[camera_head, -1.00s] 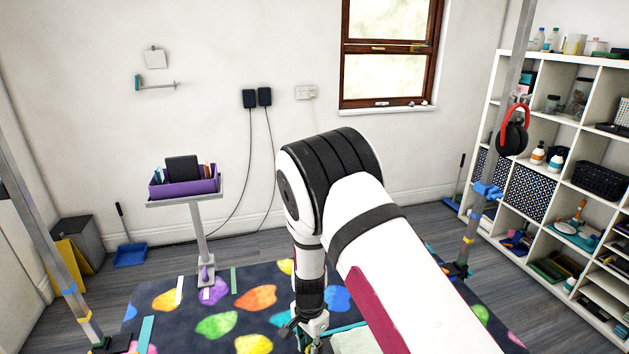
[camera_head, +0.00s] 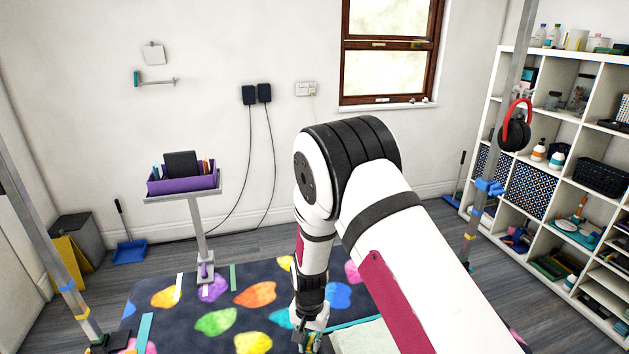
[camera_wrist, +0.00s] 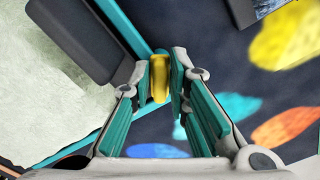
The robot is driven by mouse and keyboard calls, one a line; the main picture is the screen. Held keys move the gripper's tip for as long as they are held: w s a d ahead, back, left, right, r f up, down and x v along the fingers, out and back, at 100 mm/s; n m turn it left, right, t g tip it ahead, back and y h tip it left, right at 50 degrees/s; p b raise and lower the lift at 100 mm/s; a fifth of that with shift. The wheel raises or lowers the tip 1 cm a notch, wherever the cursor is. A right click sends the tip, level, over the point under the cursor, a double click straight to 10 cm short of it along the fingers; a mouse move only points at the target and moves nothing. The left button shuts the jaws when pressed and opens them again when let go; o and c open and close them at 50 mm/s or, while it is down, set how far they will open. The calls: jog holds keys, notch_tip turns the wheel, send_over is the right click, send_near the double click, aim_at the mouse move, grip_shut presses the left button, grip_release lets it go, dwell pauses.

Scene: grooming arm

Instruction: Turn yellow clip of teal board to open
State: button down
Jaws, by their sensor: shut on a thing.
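The yellow clip (camera_wrist: 160,78) sits between my fingertips in the wrist view, at the edge of the teal board (camera_wrist: 116,28). My gripper (camera_wrist: 162,80) is shut on the clip, with a finger on each side of it. In the head view my gripper (camera_head: 309,338) points down low in the picture, beside a pale surface (camera_head: 362,338) with a teal edge. The clip is too small and too covered to make out there. The clip's far end and its joint to the board are partly hidden by the fingers.
A dark pad (camera_wrist: 80,38) lies close to the left of my fingers in the wrist view. The dark mat (camera_head: 180,322) with coloured patches is below. A pole (camera_head: 470,240) and white shelves (camera_head: 493,125) stand at the right. A purple box (camera_head: 183,180) rests on a stand.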

aim_at(310, 343)
jog(key=shift+n, duration=1.4)
jog(key=shift+n+b, duration=0.5)
jog(key=shift+n, duration=0.9)
jog(key=c, duration=1.6)
grip_release()
jog(key=shift+n, duration=0.4)
jog(key=shift+o, duration=0.2)
jog(key=shift+r+p, duration=1.15)
jog(key=shift+r, duration=2.85)
